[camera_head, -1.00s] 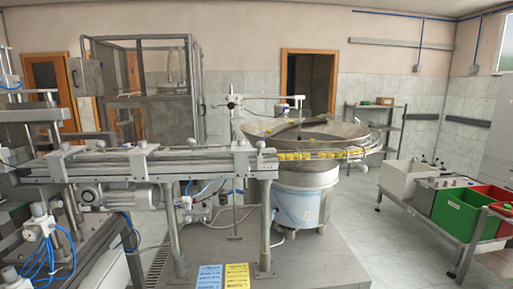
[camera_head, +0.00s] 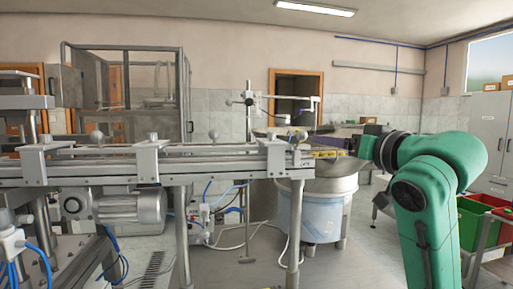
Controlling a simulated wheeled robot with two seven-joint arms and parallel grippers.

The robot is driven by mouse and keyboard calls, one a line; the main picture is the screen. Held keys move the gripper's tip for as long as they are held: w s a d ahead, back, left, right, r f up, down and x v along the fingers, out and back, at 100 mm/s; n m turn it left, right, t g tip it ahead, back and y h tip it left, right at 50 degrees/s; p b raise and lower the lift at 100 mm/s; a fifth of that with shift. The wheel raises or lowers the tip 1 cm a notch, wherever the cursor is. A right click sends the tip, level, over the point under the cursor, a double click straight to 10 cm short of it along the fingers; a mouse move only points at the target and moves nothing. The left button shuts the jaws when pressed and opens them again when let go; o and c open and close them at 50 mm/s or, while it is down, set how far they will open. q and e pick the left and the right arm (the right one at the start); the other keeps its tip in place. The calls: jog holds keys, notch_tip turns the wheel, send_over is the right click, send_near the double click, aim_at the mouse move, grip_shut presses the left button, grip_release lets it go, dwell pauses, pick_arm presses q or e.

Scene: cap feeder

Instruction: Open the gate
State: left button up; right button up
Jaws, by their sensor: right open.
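My right arm comes in from the right, green with a dark wrist, and my right gripper (camera_head: 358,147) points left near the outlet of the cap feeder. It is open; its fingers are small and hard to make out. A chute with yellow caps (camera_head: 326,154) lies just left of it, at the end of the conveyor rail (camera_head: 130,165). The metal feeder bowl (camera_head: 335,185) stands behind and below, partly hidden by the rail and my gripper. I cannot pick out the gate clearly, nor tell whether the gripper touches anything. My left gripper is not in view.
The conveyor with clamps and posts spans the left and middle. A motor (camera_head: 132,206) hangs under it. A framed cabinet (camera_head: 125,90) stands behind. A green bin (camera_head: 472,222) and a red bin (camera_head: 490,200) are at the right, behind my arm.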

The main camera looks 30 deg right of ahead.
aim_at(305, 135)
jog(key=w+d+p, duration=0.1)
jog(key=w+p, duration=0.1)
jog(key=w, duration=0.2)
jog(key=w+d+p, duration=0.1)
jog(key=w+p, duration=0.1)
jog(key=w, duration=0.2)
jog(key=w+d+p, duration=0.1)
jog(key=w+p, duration=0.1)
jog(key=w, duration=0.3)
jog(key=shift+r, duration=0.15)
jog(key=shift+w+d, duration=0.2)
jog(key=shift+w, duration=0.05)
jog(key=shift+f, duration=0.2)
grip_shut()
jog(key=shift+a, duration=0.1)
